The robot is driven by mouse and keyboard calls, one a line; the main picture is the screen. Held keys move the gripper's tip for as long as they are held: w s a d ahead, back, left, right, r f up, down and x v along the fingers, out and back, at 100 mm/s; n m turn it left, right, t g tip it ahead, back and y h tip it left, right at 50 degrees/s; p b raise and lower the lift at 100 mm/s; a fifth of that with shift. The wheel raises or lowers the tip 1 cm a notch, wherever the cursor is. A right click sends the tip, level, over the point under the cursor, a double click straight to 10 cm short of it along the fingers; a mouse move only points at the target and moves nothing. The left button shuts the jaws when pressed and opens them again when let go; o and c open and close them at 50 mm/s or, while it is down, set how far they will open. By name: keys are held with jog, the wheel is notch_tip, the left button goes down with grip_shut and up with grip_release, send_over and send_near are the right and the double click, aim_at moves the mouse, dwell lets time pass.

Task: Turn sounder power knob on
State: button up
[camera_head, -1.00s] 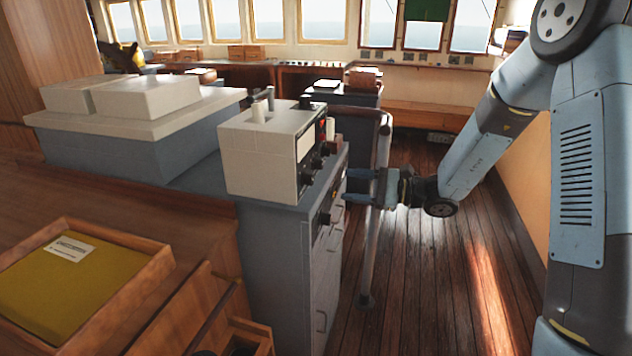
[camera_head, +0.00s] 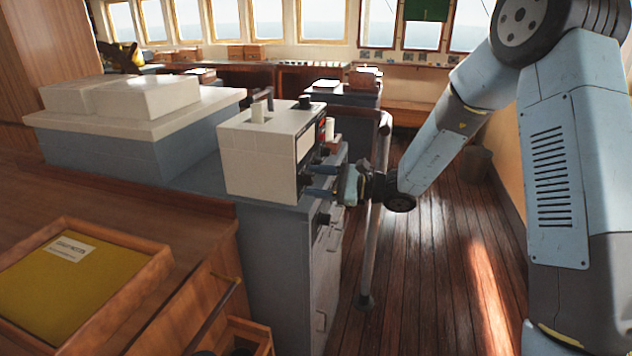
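The sounder appears to be the white box (camera_head: 262,160) on the grey cabinet, its dark front panel (camera_head: 306,144) facing right and seen at a steep angle. Dark knobs (camera_head: 326,152) show on that panel, but which one is the power knob cannot be told. My gripper (camera_head: 314,182) is at the lower part of the panel, its two bluish fingers pointing left, one above the other with a gap between them. The fingertips are at or very near the lower knobs. Whether they touch or enclose a knob is hidden by the angle.
The grey cabinet (camera_head: 275,255) with drawers stands under the box. A metal handrail (camera_head: 373,230) rises close beside my gripper and wrist. A wooden tray (camera_head: 150,275) with a yellow book is at lower left. Open plank floor (camera_head: 430,270) lies to the right.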

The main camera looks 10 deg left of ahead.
jog(key=c, duration=1)
jog(key=shift+a, duration=0.1)
jog(key=shift+c, duration=0.2)
jog(key=shift+m, duration=0.3)
jog(key=m, duration=0.5)
jog(key=shift+m, duration=0.3)
jog(key=m, duration=0.6)
jog(key=shift+t+y, duration=0.3)
jog(key=shift+w, duration=0.1)
